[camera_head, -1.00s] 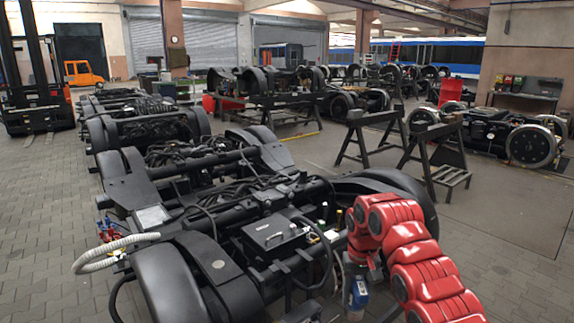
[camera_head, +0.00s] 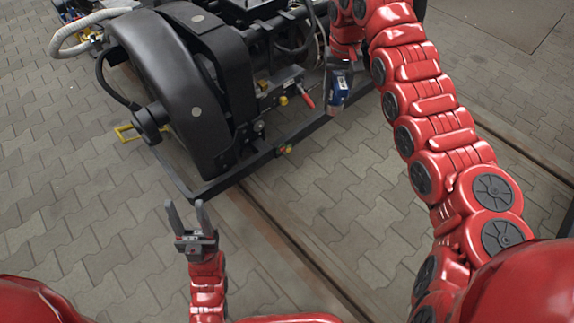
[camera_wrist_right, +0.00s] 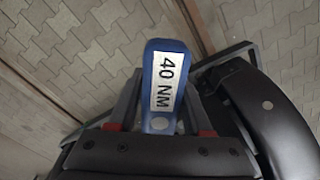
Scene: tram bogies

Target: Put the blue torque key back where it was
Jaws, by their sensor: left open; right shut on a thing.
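The blue torque key (camera_head: 341,86) hangs from my right gripper (camera_head: 340,66) beside the bogie's front end in the head view. In the right wrist view the blue torque key (camera_wrist_right: 164,85) shows a white label reading "40 NM". It sits between the two fingers of my right gripper (camera_wrist_right: 160,110), which is shut on it. My left gripper (camera_head: 188,214) is open and empty, low in front of the bogie, pointing toward its black wheel cover. The place where the key was kept cannot be made out.
The black bogie (camera_head: 200,100) fills the upper middle, with a low frame bar at its front edge. A red-handled part (camera_head: 305,98) and yellow caps sit on its front. A rail (camera_head: 290,245) runs across the paved floor (camera_head: 70,220). The floor at left is clear.

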